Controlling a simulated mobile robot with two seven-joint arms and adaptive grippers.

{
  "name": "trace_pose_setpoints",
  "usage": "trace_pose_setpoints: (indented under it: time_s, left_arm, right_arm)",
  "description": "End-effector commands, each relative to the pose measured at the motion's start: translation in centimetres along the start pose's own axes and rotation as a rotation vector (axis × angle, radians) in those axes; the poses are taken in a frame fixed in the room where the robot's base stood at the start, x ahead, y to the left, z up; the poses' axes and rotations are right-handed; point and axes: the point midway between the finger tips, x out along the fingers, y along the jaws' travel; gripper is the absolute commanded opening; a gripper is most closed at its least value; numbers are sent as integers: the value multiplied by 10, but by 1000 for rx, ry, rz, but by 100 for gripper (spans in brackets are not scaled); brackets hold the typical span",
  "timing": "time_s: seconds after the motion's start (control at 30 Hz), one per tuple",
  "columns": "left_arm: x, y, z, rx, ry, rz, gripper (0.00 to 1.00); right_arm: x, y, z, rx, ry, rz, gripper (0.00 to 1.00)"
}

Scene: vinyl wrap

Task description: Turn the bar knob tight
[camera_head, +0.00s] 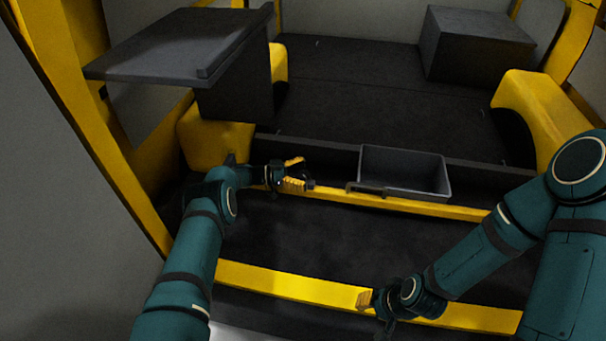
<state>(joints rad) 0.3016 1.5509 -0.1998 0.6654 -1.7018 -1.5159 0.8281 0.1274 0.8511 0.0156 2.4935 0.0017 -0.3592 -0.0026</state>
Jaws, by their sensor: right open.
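I cannot make out the bar knob for certain. A small dark piece (310,184) shows at the tip of the lower finger of my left gripper, and I cannot tell whether it is part of the finger. My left gripper (303,173) is over the far yellow sill, left of the grey bin. Its yellow fingers look spread, with a gap between them and nothing clearly held. My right gripper (364,300) is open and low at the front, by the near yellow edge. I see nothing between its fingers.
An open grey bin (404,189) sits at the far yellow sill (440,209). A dark raised tabletop (180,45) stands at the upper left. A dark box (470,50) stands at the back right. The dark floor between the yellow edges looks clear.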

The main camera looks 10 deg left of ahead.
Motion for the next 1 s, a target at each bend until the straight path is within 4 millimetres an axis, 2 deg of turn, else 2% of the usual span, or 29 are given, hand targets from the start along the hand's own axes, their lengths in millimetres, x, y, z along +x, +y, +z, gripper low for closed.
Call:
trace_pose_setpoints:
  time_s: [0.27, 0.37, 0.7, 0.83, 1.0]
  left_arm:
    - [0, 0, -7, 0, -1, 0, 82]
    - [0, -1, -18, 2, -1, 0, 82]
    - [0, 0, -77, 2, 0, 0, 82]
    - [0, 0, -92, 2, -1, 0, 82]
    - [0, 0, -100, 0, -1, 0, 82]
  right_arm:
    - [0, 0, 0, 0, 0, 0, 34]
    - [0, 0, 0, 0, 0, 0, 34]
    - [0, 0, 0, 0, 0, 0, 34]
    - [0, 0, 0, 0, 0, 0, 34]
    - [0, 0, 0, 0, 0, 0, 34]
